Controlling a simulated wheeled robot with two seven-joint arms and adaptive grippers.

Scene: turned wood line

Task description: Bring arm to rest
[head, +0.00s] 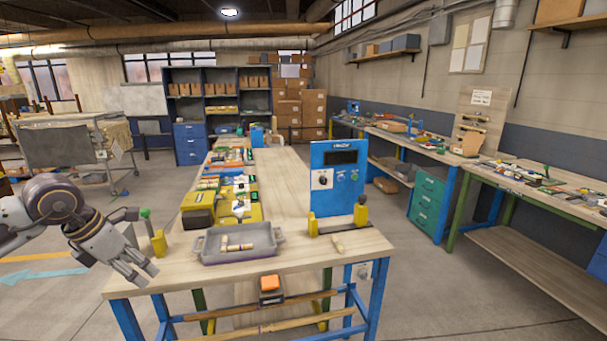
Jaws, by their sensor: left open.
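My left gripper (143,274) is open and empty at the left. Its arm comes in from the left edge, and the fingers point down and right, in front of the table's left front corner. I cannot tell whether it touches the table (363,262). A grey tray (210,254) with light turned wood pieces (238,246) in it stands to the right of the gripper. My right gripper is not in view.
Workbenches (500,185) line the right wall. Open floor (450,295) lies between.

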